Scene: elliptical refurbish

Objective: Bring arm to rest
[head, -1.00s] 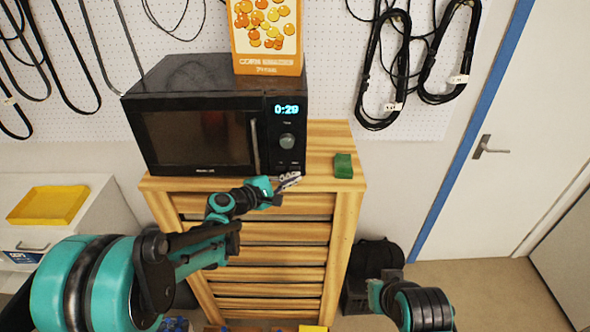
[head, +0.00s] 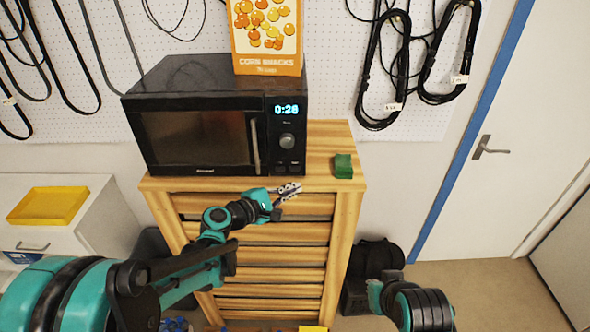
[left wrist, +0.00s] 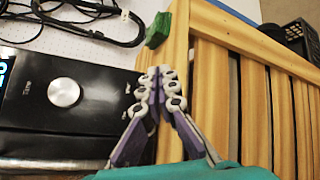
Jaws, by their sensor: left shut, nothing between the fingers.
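My left gripper (head: 290,188) is shut and empty, in front of the wooden drawer unit's top edge, below the right part of the microwave. In the left wrist view its fingertips (left wrist: 161,72) are together, with the microwave's control panel (left wrist: 68,92) to their left and the wooden slats to their right. My right arm shows only as a black and teal part at the lower right of the head view; its gripper cannot be made out.
A black microwave (head: 190,150) stands on the wooden drawer unit (head: 335,210), with a corn snacks box (head: 268,66) on top. A green block (head: 343,167) lies right of it. A yellow tray (head: 48,205) sits on a white cabinet at left. Floor shows at right.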

